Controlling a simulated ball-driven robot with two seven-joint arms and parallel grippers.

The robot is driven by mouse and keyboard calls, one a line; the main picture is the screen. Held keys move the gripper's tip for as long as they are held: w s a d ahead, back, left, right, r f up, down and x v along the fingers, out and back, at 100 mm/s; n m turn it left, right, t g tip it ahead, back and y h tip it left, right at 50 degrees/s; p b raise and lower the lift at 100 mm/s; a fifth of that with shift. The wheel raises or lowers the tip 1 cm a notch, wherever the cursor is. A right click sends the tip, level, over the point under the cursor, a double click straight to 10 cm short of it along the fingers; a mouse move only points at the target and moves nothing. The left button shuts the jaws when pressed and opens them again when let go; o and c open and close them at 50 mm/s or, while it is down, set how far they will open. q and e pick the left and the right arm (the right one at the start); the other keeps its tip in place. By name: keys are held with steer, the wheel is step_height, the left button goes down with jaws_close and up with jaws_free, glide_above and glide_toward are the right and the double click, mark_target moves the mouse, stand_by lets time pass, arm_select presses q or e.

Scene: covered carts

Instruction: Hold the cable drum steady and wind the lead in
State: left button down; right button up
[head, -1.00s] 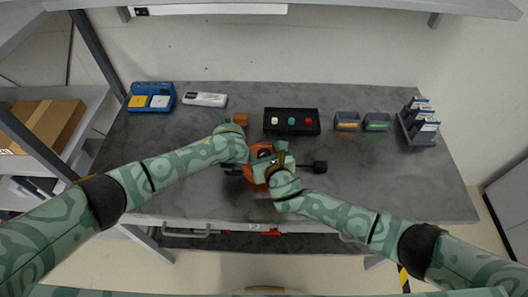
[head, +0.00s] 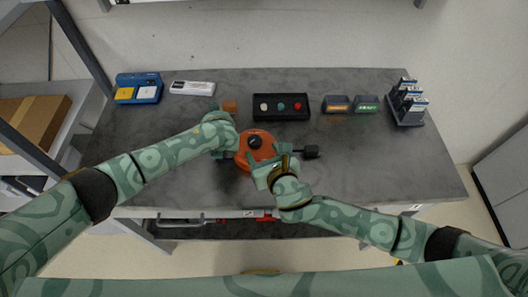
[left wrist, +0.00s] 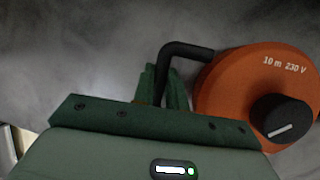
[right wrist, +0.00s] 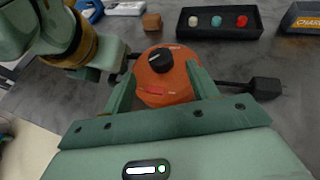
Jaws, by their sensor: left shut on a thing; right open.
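The orange cable drum (head: 252,155) lies flat on the grey table, with a black knob (head: 255,142) on top. My left gripper (left wrist: 163,85) is shut on the drum's black bent handle (left wrist: 190,49), at the drum's left side in the head view. My right gripper (head: 270,169) is at the drum's near right side. In the right wrist view it is open (right wrist: 160,85), its fingers framing the drum with nothing between them in contact that I can see. A black plug (head: 312,152) on a short lead lies right of the drum.
Behind the drum stand a black tray with three coloured buttons (head: 281,95), a brown block (head: 230,106) and two small bins (head: 351,111). A blue case (head: 138,80) is back left and a grey rack (head: 405,112) back right.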

steer(key=shift+w, duration=0.1)
steer(key=w+d+m+g+h, duration=0.1)
steer(key=w+m, duration=0.1)
steer(key=m, duration=0.1)
steer(key=w+d+m+h, duration=0.1)
steer(key=w+d+m, duration=0.1)
steer(key=m, duration=0.1)
steer(key=w+d+m+g+h, duration=0.1)
steer(key=w+d+m, duration=0.1)
steer(key=m, duration=0.1)
steer(key=shift+w+d+r+g+h, duration=0.15)
steer(key=shift+w+d+g+h, duration=0.15)
steer(key=shift+h, duration=0.1)
steer(key=w+d+r+m+g, duration=0.1)
steer(key=w+m+g, duration=0.1)
steer(key=m+g, duration=0.3)
steer(key=m+g+y, duration=0.4)
steer(key=m+g, duration=0.1)
steer(key=m, duration=0.3)
glide_toward(255, 139)
steer(key=x, duration=0.8)
steer(key=shift+a+f, duration=0.1)
steer(key=shift+f, duration=0.3)
steer(key=c, duration=1)
